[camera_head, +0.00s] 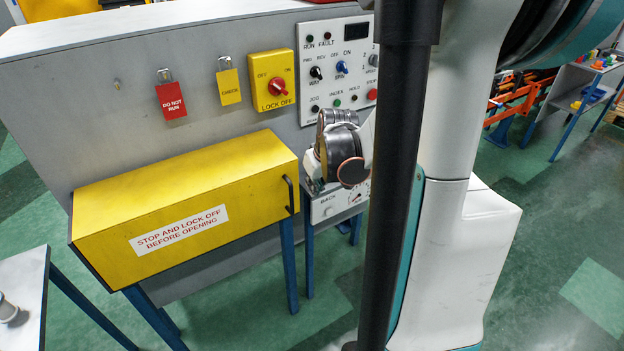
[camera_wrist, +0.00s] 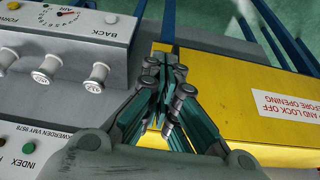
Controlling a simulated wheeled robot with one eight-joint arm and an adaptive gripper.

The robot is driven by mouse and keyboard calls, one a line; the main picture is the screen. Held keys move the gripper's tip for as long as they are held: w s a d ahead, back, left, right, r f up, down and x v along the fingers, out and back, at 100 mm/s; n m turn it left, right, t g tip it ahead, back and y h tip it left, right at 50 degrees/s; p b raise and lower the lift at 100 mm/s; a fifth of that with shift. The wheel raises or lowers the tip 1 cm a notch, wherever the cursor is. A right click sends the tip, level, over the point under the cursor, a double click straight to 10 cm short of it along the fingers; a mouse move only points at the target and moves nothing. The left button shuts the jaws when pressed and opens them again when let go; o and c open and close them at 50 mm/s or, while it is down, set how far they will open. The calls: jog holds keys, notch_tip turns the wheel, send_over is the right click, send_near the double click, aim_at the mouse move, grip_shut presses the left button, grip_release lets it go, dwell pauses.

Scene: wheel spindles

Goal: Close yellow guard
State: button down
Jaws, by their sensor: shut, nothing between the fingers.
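The yellow guard (camera_head: 150,195) is a long box on the front of the grey machine, with a white "STOP AND LOCK OFF BEFORE OPENING" label. A black handle (camera_head: 291,196) is on its right end. The guard lies flat against the panel with no gap that I can make out. In the wrist view the guard (camera_wrist: 225,80) fills the right side. My gripper (camera_wrist: 166,62) is shut and empty, with its fingertips over the guard's handle end; I cannot tell whether they touch it. The handle is not visible there. In the head view my wrist is just right of that end; the fingertips are mostly hidden.
Above the guard hang a red "DO NOT RUN" tag (camera_head: 171,100) and a yellow "CHECK" tag (camera_head: 229,87), beside a yellow lock-off switch (camera_head: 272,82). A control panel (camera_head: 335,62) is behind my wrist. White knobs (camera_wrist: 47,68) are left of my gripper.

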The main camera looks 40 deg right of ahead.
jog(key=shift+w+d+f+b, duration=0.3)
jog(key=shift+w+f, duration=0.2)
jog(key=shift+w, duration=0.3)
jog(key=shift+w+d+f+b, duration=0.15)
jog(key=shift+w+f+b, duration=0.3)
jog(key=shift+w, duration=0.4)
jog(key=shift+w+d+f+b, duration=0.25)
jog(key=shift+w+f, duration=0.3)
jog(key=shift+w, duration=0.25)
